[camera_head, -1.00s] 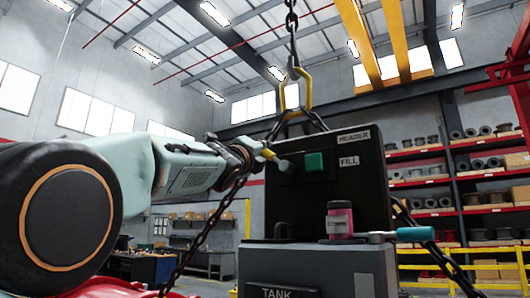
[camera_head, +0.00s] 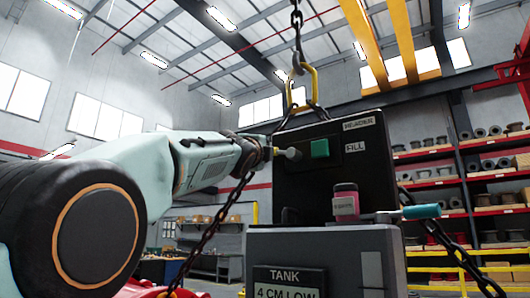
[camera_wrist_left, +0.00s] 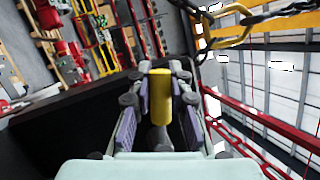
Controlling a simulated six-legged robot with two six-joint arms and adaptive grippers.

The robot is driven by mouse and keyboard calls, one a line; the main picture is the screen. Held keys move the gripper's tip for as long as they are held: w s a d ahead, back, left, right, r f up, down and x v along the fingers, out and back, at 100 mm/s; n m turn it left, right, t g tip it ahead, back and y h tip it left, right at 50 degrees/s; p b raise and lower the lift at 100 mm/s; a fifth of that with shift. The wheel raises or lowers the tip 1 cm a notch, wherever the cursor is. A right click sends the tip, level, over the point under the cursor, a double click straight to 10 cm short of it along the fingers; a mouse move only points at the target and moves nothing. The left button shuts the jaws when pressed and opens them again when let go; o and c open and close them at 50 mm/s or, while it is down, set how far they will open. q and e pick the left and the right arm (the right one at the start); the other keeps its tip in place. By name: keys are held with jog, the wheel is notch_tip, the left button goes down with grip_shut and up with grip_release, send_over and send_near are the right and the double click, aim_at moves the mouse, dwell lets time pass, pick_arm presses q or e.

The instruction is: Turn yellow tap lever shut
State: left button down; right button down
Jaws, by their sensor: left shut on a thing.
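The yellow tap lever (camera_wrist_left: 160,95) stands between the two fingers of my left gripper (camera_wrist_left: 158,100) in the left wrist view. The fingers are closed around it. A small yellow part of the lever (camera_head: 276,151) and a pale rounded knob (camera_head: 292,154) show just right of the fingers. The gripper hides most of the lever. My right gripper is not in view.
A grey tank (camera_head: 330,255) with a sign reading "4 CM LOW" is below the header box. A chain (camera_head: 205,240) hangs close below my left arm. Shelves (camera_head: 475,180) stand behind.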

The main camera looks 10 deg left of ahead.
pick_arm(q)
jog(key=shift+f+n, duration=0.35)
jog(key=shift+n, duration=0.15)
jog(key=shift+w+a+f+n+g+y+b, duration=0.15)
jog(key=shift+f+n+g+y+b, duration=0.4)
jog(key=shift+n, duration=0.55)
jog(key=shift+f+y, duration=0.1)
jog(key=shift+y, duration=0.15)
jog(key=c, duration=1.2)
grip_release()
jog(key=shift+s, duration=0.2)
jog(key=shift+w, duration=0.1)
